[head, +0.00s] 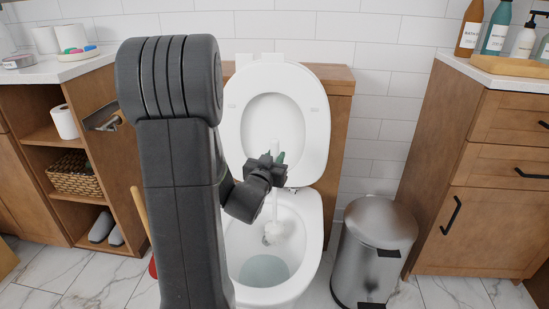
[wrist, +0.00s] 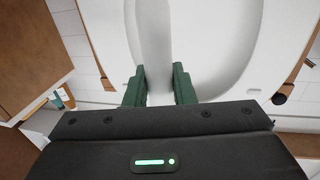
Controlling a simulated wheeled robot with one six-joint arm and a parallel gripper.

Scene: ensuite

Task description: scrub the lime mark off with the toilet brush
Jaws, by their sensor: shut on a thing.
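The white toilet (head: 312,225) stands open in the head view, its lid (head: 233,118) raised. My gripper (head: 274,158) is above the back of the bowl, its green fingers shut on the white handle of the toilet brush (head: 280,233). The brush hangs roughly upright, its white head inside the bowl at the back inner wall, above the water (head: 263,271). Whether it touches the wall I cannot tell. In the wrist view the green fingers (wrist: 158,86) flank the pale handle (wrist: 155,35). I cannot make out the lime mark; the brush head or my arm may hide it.
A steel pedal bin (head: 372,250) stands right of the toilet, beside a wooden cabinet (head: 485,210) with bottles on top. A shelf unit (head: 60,140) with a basket (head: 75,172) is at left. A wooden-handled plunger (head: 140,212) stands partly behind my arm.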

